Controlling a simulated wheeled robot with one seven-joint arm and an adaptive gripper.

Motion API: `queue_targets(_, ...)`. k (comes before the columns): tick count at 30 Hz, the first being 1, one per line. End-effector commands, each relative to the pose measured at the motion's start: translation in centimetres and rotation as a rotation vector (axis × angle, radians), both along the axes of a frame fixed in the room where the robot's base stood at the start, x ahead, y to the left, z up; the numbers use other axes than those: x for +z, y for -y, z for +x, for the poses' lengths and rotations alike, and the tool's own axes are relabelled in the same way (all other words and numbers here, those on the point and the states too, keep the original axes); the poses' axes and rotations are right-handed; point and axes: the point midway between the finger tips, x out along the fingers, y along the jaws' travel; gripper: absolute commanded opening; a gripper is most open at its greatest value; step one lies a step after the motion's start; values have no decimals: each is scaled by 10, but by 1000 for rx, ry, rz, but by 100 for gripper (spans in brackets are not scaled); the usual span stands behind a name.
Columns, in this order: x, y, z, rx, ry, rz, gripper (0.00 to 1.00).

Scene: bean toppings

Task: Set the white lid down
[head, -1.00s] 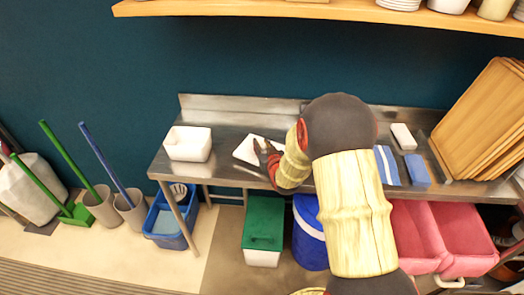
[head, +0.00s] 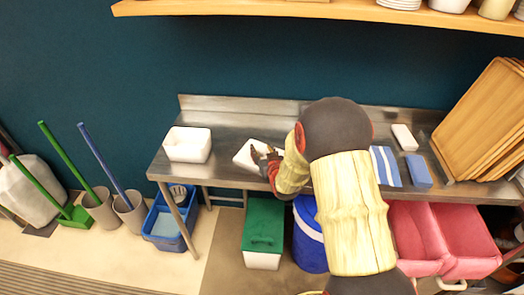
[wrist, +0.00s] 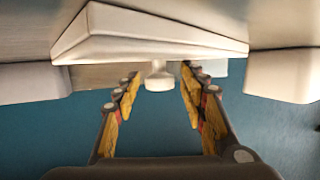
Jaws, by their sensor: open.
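The white lid (head: 245,155) lies on the steel table (head: 222,172), right of the white open container (head: 188,145). My gripper (head: 262,155) is over the lid's right part and partly hides it. In the wrist view the lid (wrist: 150,35) spans the top of the picture, with its small round knob (wrist: 158,78) pointing towards me. The two fingers of my gripper (wrist: 161,76) are spread, one on each side of the knob, with visible gaps. The gripper is open and holds nothing.
Right of my arm are a blue-striped cloth (head: 385,166), a blue sponge (head: 418,170) and a white block (head: 404,137). Wooden boards (head: 485,120) lean at the right end. A shelf (head: 330,11) hangs above. The table between container and lid is clear.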

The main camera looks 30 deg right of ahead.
Motion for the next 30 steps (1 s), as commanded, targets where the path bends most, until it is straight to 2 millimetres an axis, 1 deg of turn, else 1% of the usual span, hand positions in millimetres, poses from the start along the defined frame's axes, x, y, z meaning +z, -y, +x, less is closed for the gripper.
queue_targets(7,4,0,0,0,0,0,42)
queue_targets(8,5,0,-3,0,0,0,42)
queue_targets(11,10,-3,-17,-1,0,0,42)
queue_targets(21,31,-16,-82,-1,1,0,42)
queue_targets(24,35,-19,-96,-1,1,0,42)
queue_targets(27,37,-21,-106,-1,-1,0,42)
queue_targets(30,40,-23,-110,0,-1,-1,42)
